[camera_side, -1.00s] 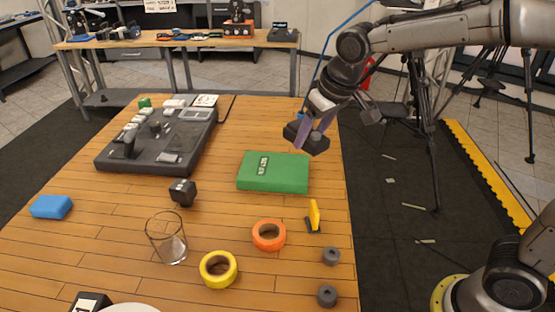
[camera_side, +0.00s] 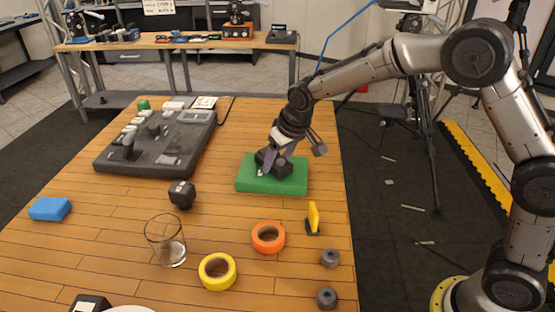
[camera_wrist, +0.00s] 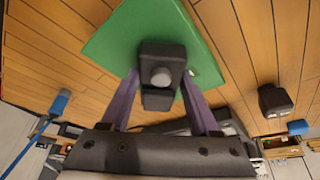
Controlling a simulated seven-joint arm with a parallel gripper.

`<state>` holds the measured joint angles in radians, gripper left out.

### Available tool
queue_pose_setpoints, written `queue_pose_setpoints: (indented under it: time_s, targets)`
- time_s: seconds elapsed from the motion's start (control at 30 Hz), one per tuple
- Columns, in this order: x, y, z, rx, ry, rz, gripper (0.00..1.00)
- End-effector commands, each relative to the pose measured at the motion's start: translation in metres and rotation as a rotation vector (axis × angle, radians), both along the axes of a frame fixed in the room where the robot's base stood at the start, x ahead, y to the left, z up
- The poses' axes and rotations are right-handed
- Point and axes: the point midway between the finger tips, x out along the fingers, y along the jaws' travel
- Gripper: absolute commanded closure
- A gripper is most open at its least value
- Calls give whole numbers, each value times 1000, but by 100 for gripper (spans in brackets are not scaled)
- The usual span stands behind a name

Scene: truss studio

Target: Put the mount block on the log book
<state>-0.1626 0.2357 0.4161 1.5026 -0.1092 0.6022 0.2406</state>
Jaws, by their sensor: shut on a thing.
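The log book (camera_side: 295,184) is a flat green block on the wooden table; it also fills the upper middle of the wrist view (camera_wrist: 112,45). The mount block (camera_side: 279,167) is dark grey with a round knob, and it shows between the fingers in the wrist view (camera_wrist: 162,55). My gripper (camera_side: 272,162) is shut on the mount block, with its purple fingers on either side. The block is over the log book's top, at or very close to the surface; I cannot tell whether it touches.
A dark control panel (camera_side: 115,160) lies at the back left. A small black block (camera_side: 182,195), a glass (camera_side: 165,241), a yellow tape roll (camera_side: 217,271), an orange tape roll (camera_side: 268,238) and a yellow-and-black piece (camera_side: 313,218) stand nearer the front. Bare table surrounds the log book's left side.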

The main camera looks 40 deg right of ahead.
Motion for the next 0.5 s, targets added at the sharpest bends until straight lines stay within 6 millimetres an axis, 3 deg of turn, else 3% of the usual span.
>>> queue_pose_setpoints:
  time_s: [0.37, 0.4, 0.5]
  targets:
    - [0, 0, -3, 0, -2, 0, 100]
    - [0, 0, -4, 0, -1, 0, 35]
    - [0, 0, -4, 0, 0, 0, 17]
